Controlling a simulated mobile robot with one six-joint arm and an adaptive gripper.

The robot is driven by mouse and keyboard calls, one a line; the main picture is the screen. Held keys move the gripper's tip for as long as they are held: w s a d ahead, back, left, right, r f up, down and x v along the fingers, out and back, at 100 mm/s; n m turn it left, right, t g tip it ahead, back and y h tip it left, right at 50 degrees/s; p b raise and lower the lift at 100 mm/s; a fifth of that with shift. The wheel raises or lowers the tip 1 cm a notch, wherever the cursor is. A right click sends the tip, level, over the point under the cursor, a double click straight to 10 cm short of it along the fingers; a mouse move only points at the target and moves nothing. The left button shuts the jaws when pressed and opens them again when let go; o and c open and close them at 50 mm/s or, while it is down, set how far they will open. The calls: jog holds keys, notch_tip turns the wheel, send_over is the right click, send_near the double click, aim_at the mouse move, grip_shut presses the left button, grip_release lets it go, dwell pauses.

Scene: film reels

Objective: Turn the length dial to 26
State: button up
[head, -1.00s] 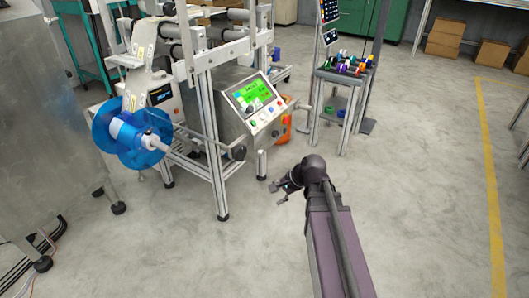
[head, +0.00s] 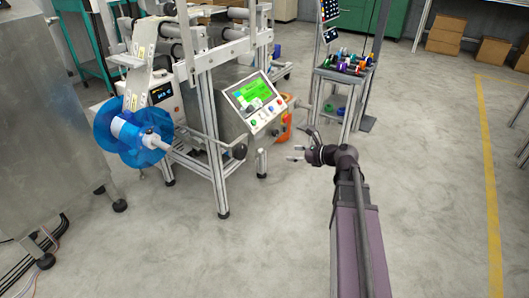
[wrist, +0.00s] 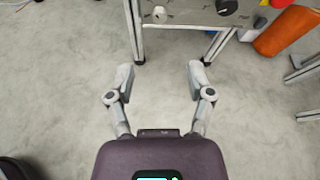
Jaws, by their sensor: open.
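The tilted control panel (head: 253,104) with a green screen (head: 251,91) sits on the front of the machine. Small buttons and knobs lie below the screen; they are too small to read, and I cannot tell which is the length dial or its setting. In the wrist view, a dark round knob with a white mark (wrist: 227,6) is cut by the top edge. My gripper (head: 301,146) is open and empty, in the air to the right of the panel and apart from it. Its spread fingers also show in the wrist view (wrist: 160,75).
A blue reel (head: 131,133) and a rod with a dark ball end (head: 239,151) stick out from the machine. An orange object (head: 287,127) stands beside the panel. A stand with colourful spools (head: 345,66) is behind my gripper. The floor at right is clear.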

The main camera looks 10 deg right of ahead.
aim_at(263, 151)
jog(key=shift+w+a+f, duration=0.1)
jog(key=b+x, duration=0.5)
jog(key=x, duration=0.8)
jog(key=shift+w+a+f, duration=0.1)
jog(key=shift+a+f, duration=0.05)
jog(key=shift+f, duration=0.05)
grip_shut()
